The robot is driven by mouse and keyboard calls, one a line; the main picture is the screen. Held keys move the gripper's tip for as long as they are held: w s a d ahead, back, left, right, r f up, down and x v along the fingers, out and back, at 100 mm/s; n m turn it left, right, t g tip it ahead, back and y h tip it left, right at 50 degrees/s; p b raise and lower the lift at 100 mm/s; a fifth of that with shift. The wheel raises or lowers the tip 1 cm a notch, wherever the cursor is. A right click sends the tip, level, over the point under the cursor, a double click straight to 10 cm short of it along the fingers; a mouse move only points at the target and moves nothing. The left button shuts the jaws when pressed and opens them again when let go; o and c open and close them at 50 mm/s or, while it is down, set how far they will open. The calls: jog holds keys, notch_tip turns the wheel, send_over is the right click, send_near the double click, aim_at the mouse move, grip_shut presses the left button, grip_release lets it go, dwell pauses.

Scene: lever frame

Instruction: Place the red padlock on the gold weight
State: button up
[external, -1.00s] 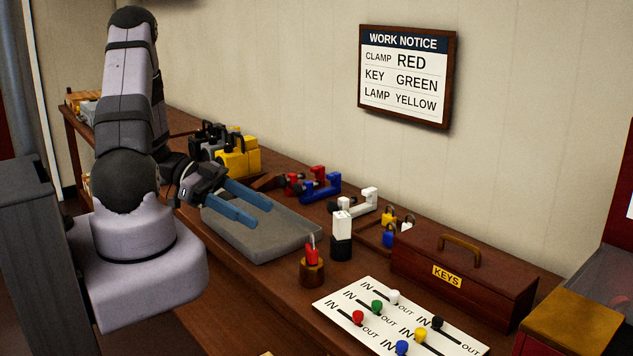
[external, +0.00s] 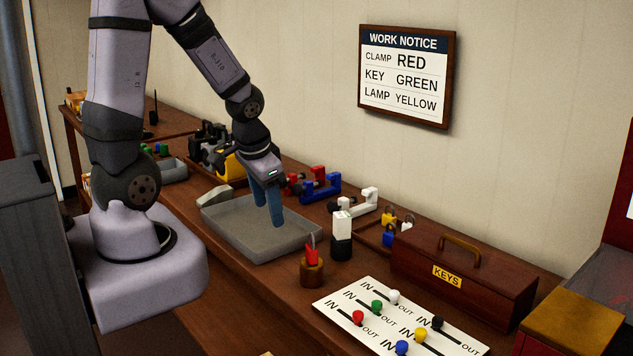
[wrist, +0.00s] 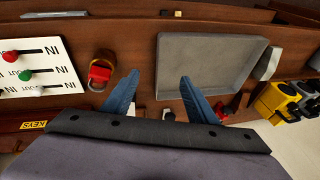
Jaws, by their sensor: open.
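The red padlock (external: 312,257) stands with its shackle up on a brownish-gold round block (external: 312,274), which looks like the gold weight. In the wrist view the red padlock (wrist: 100,72) shows from above, with part of the gold weight (wrist: 105,56) around and behind it. My gripper (external: 270,213) is open and empty, with blue fingers pointing down over the grey tray. In the wrist view my gripper (wrist: 157,88) has its fingers spread, with the padlock to the left of them and apart from them.
The grey tray (external: 222,234) is empty. A white-and-black block (external: 342,236) stands just behind the padlock. Several clamps, small padlocks and a KEYS box (external: 463,283) line the wall side. A white lever panel (external: 345,318) with coloured knobs lies to the right.

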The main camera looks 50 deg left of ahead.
jog(key=s+d+n+g+h, duration=0.1)
jog(key=s+d+g+h, duration=0.1)
jog(key=s+d, duration=0.7)
jog(key=shift+d+r+g, duration=0.25)
jog(key=shift+g, duration=0.35)
